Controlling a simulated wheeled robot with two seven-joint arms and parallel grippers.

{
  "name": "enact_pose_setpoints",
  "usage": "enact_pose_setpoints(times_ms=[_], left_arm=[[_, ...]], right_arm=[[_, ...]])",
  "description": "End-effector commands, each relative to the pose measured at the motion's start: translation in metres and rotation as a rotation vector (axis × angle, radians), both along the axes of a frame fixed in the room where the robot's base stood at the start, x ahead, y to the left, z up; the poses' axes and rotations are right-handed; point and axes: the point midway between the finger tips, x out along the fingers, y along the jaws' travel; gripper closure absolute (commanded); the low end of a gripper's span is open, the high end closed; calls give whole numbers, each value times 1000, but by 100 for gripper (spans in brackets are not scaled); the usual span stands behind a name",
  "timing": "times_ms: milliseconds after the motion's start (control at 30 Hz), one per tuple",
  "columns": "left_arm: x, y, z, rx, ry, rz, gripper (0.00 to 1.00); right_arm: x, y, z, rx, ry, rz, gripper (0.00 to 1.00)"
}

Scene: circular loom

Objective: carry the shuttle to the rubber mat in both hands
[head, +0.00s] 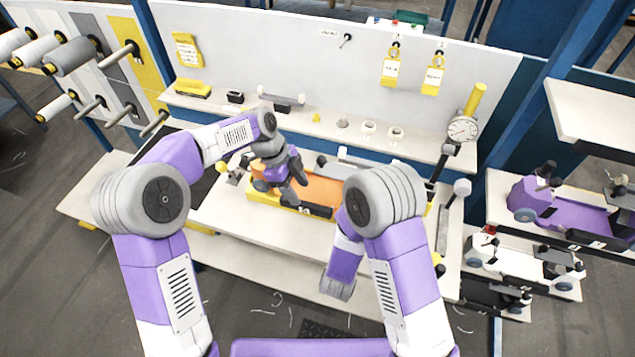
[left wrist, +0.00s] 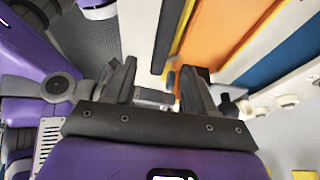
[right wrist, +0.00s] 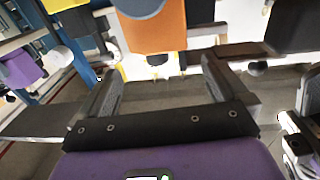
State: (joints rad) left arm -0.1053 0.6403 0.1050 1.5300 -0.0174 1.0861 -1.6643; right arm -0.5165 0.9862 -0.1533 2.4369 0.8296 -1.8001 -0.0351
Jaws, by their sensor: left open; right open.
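The shuttle (head: 322,188) lies on the white bench, a long body with an orange deck, yellow ends and a dark front part. It also shows orange in the left wrist view (left wrist: 215,35) and in the right wrist view (right wrist: 153,28). My left gripper (head: 297,190) is open over its left part; in the left wrist view its fingers (left wrist: 160,75) hold nothing. My right gripper is mostly hidden behind my right arm in the head view; its fingers (right wrist: 162,72) are open and empty, short of the shuttle. A dark flat surface (head: 205,187), probably the rubber mat, lies left, partly behind my left arm.
A back shelf (head: 300,122) carries small parts and white rings. A dial gauge (head: 462,129) stands at the right. Purple (head: 545,207) and white (head: 515,262) shuttle-like units sit on right-hand shelves. Spools (head: 70,56) project at the left.

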Motion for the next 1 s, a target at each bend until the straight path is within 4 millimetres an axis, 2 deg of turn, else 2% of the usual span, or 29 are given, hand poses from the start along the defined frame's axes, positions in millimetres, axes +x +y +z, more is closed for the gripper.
enact_pose_setpoints(times_ms=[233, 600, 767, 1000], left_arm=[[-2, -5, -12, 0, 2, 0, 45], [-8, -24, -61, 1, 2, 1, 45], [-9, -27, -70, 1, 2, 2, 45], [-9, -28, -71, 0, 0, 3, 45]], right_arm=[[12, -5, 0, 3, 0, -3, 0], [60, -25, 0, 3, 0, -2, 0], [69, -28, 0, 1, 1, 0, 0], [71, -29, 0, 1, 2, 1, 0]])
